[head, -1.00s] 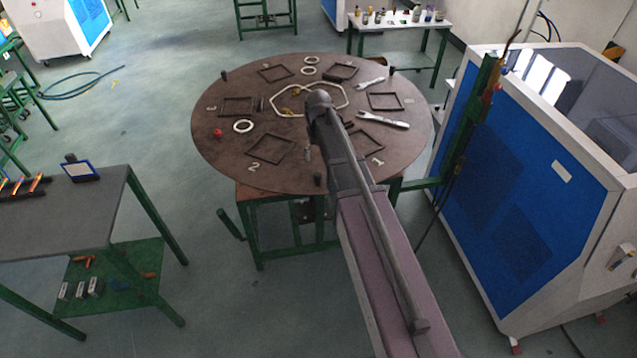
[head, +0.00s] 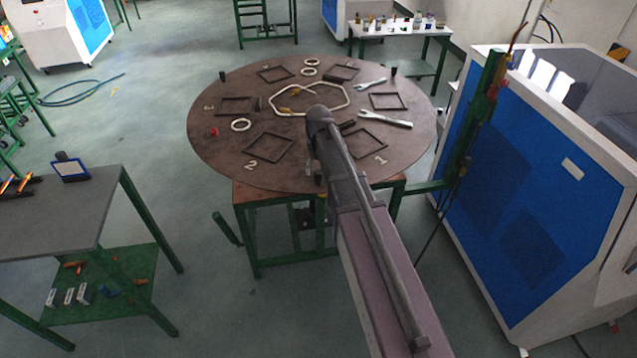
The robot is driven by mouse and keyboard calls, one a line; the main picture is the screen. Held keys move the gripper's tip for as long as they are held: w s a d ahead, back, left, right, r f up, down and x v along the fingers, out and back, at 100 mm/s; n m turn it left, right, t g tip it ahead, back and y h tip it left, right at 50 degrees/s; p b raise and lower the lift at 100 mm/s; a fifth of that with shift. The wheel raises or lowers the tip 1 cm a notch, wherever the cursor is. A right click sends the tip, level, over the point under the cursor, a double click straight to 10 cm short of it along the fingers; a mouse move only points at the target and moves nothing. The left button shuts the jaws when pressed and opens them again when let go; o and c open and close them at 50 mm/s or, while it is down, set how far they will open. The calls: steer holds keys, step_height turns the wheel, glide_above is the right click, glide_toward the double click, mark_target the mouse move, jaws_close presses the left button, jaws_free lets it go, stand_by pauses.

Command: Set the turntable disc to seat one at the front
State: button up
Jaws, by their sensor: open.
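The turntable disc (head: 215,150) is a large round brown plate on a green-framed stand in the middle of the head view. Painted numbers and dark square frames mark its seats. Seat one, with the numeral 1 (head: 381,160), is at the near right, just right of my arm. Seat two, with the numeral 2 (head: 250,165), is at the near left. Short dark pegs, including one at the far right (head: 394,71), stand around the rim. My arm reaches over the near edge toward the disc's middle and covers part of it. My gripper is hidden from this view.
Wrenches (head: 386,119), white rings (head: 241,125), a pale hexagonal loop (head: 345,92) and a red knob (head: 213,132) are on the disc. A blue-and-white machine (head: 530,190) stands close on the right. A grey table (head: 85,205) is at left, with open floor between.

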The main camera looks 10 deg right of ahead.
steer(key=shift+f+b, duration=1.65)
steer(key=shift+f, duration=0.35)
jaws_close()
